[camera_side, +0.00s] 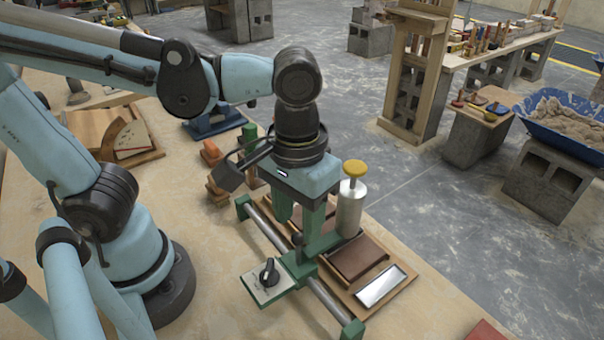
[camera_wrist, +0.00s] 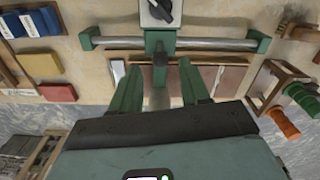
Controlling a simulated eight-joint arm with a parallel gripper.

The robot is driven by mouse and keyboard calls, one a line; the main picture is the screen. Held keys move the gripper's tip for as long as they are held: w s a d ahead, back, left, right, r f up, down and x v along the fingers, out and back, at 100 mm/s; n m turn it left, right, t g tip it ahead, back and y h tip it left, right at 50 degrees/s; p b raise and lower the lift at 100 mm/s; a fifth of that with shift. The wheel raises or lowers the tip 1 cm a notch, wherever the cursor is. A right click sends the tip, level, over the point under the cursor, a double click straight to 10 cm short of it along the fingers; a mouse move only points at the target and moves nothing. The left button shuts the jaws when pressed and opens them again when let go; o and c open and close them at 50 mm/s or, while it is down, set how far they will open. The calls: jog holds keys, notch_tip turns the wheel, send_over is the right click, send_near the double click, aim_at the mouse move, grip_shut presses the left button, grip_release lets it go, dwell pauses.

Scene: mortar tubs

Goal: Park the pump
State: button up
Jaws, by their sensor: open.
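The pump (camera_side: 349,210) is a silver upright cylinder with a yellow knob on top. It stands at the right side of a green carriage (camera_side: 298,262) on a metal rail (camera_side: 325,298). The carriage also shows in the wrist view (camera_wrist: 158,42), near the middle of the rail. My gripper (camera_side: 298,222) points down over the carriage, left of the pump in the side view. Its green fingers are apart in the wrist view (camera_wrist: 160,75), with part of the carriage's green arm showing between them. Whether they touch it I cannot tell.
A plate with a black dial (camera_side: 267,280) sits on the carriage's near side. A wooden tray (camera_side: 362,312) with brown panels and a pale rectangle lies beyond the rail. Green end blocks (camera_side: 353,330) bound the rail. Blue blocks (camera_wrist: 30,22) lie left in the wrist view.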

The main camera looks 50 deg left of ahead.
aim_at(298, 234)
jog(key=shift+f, duration=3.05)
grip_shut()
